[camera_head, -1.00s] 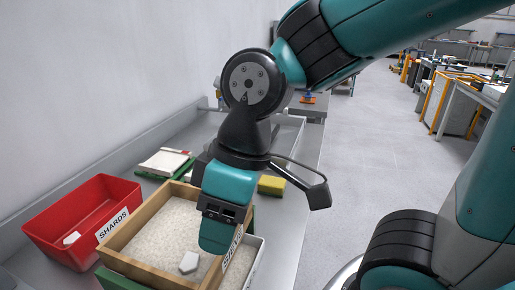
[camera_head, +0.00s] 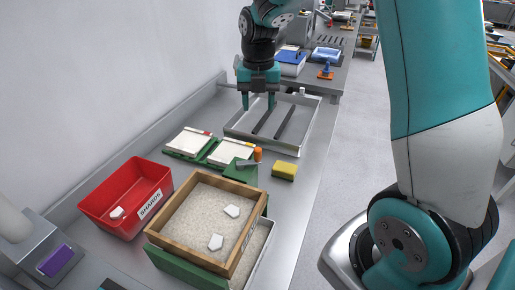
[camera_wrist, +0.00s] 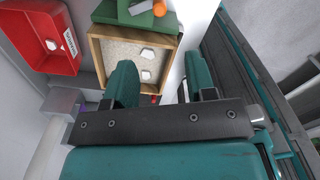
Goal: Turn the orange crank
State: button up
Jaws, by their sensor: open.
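The orange crank has an upright orange knob (camera_head: 258,154) on a grey arm, beside a green block (camera_head: 240,170) behind the wooden sieve box. In the wrist view the orange knob (camera_wrist: 158,8) shows at the top edge, with the grey arm next to it. My gripper (camera_head: 258,103) points down over the grey tray, beyond the crank and apart from it. Its two teal fingers are spread with nothing between them; they also show in the wrist view (camera_wrist: 165,78).
The wooden sieve box (camera_head: 172,216) holds pale grains and white pieces. A red shards bin (camera_head: 100,205) stands left, a yellow sponge (camera_head: 285,171) right of the crank. White-topped green frames (camera_head: 188,142) lie behind. The grey tray (camera_head: 232,130) holds dark bars. A wall bounds the left.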

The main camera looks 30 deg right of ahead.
aim_at(258, 148)
notch_tip(258, 148, down, 17)
jog(key=p, duration=0.4)
jog(key=shift+a, duration=0.1)
jog(key=shift+c, duration=0.3)
jog(key=c, duration=0.9)
